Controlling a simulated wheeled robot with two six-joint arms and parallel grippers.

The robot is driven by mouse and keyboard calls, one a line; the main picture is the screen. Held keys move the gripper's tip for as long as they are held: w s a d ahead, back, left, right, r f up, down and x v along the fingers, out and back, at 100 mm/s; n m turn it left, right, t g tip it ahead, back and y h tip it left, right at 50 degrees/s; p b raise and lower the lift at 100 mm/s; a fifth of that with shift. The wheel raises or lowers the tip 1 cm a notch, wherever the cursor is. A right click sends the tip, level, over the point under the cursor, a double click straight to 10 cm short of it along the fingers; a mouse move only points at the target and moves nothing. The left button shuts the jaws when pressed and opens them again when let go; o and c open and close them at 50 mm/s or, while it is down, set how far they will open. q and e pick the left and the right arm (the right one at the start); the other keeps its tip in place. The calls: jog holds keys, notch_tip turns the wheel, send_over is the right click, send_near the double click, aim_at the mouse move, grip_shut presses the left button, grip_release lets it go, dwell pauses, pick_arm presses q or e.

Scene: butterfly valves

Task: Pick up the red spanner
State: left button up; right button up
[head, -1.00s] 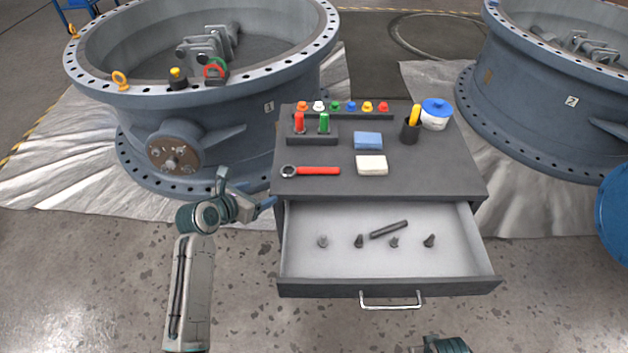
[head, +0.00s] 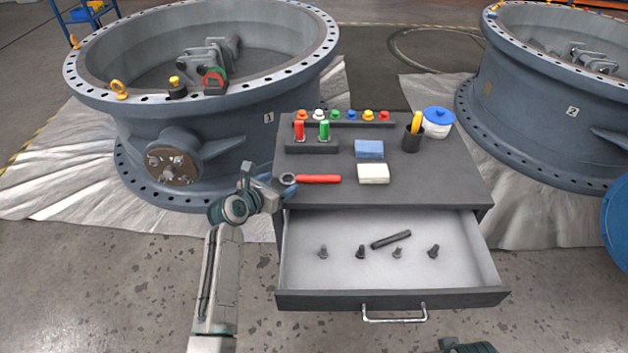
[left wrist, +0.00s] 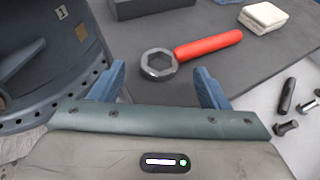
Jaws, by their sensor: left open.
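The red spanner (head: 318,179) lies flat on the dark top of the cabinet, near its front left. Its grey ring head points left and its red handle points right. In the left wrist view the red spanner (left wrist: 200,48) lies just beyond my fingers, with its ring head between and ahead of the two tips. My left gripper (head: 283,192) is at the cabinet's front left edge, beside the ring head; in the left wrist view the left gripper (left wrist: 160,86) is open and empty. Of my right arm only a small part shows at the bottom edge; its jaws cannot be made out.
The cabinet top (head: 430,183) also holds a blue block (head: 369,149), a white block (head: 373,174), a cup (head: 412,141) and a blue-lidded jar (head: 438,122). The open drawer (head: 340,277) holds several bolts and a dark rod. A large valve (head: 225,115) stands left.

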pick_arm(q)
jog(key=x, duration=0.2)
jog(key=shift+w+d+f, duration=0.1)
jog(key=shift+w+f, duration=0.05)
jog(key=shift+w, duration=0.1)
jog(key=c, duration=1.2)
pick_arm(e)
jog(key=shift+r, duration=0.65)
